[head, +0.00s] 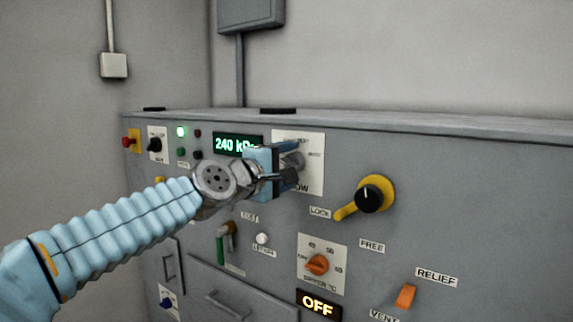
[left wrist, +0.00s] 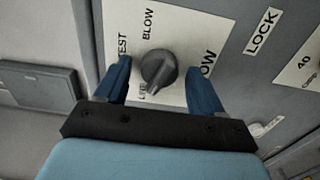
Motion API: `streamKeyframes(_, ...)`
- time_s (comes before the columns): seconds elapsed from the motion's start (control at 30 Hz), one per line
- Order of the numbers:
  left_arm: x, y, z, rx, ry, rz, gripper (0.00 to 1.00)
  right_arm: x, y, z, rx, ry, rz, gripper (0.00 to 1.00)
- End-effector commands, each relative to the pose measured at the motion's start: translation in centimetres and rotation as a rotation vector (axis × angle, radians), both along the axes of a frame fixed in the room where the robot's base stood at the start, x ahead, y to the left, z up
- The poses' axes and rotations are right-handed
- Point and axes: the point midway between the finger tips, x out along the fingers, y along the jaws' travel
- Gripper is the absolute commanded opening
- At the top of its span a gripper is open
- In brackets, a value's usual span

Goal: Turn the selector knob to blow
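The grey selector knob (left wrist: 158,68) sits on a white label plate (left wrist: 183,24) in the left wrist view. BLOW reads at the plate's top, TEST at its left; a word ending in OW at the right is partly hidden by a finger. My left gripper (head: 276,170) is at the panel in front of the knob (head: 293,160). Its two blue fingers stand open on either side of the knob, with gaps visible. The knob's ridge seems to point down in the wrist view, but its exact setting is hard to read. My right gripper is not in view.
A yellow lever with a black hub (head: 370,197) is right of the plate, by LOCK and FREE labels. Below are an orange dial (head: 317,264), an OFF display (head: 318,304) and an orange switch (head: 405,296). A green display (head: 232,145) reads 240, its unit partly hidden.

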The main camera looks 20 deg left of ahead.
Motion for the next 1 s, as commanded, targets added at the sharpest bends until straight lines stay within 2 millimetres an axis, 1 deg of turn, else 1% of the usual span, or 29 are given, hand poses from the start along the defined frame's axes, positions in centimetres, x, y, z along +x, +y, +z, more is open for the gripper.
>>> streamKeyframes(0.03, 0.0, 0.0, 0.0, 0.000, 0.000, 0.000, 0.60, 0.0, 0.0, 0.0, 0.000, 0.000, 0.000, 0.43)
streamKeyframes(0.3, 0.0, 0.0, 0.0, 0.000, 0.001, 0.000, 0.18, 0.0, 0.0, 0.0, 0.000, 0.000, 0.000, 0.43)
streamKeyframes(0.33, 0.0, 0.0, 0.0, 0.000, 0.001, 0.000, 0.15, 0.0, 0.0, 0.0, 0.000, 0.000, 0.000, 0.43)
streamKeyframes(0.67, 0.0, 0.0, -0.1, 0.047, -0.016, 0.000, 0.15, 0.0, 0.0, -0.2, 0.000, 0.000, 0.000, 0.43)
streamKeyframes(0.87, 0.0, 0.0, -0.2, 0.159, -0.055, 0.000, 0.15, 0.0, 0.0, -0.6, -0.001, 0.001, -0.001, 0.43)
streamKeyframes(1.0, 0.0, 0.0, -0.2, 0.271, -0.097, -0.001, 0.15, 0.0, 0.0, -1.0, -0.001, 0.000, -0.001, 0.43)
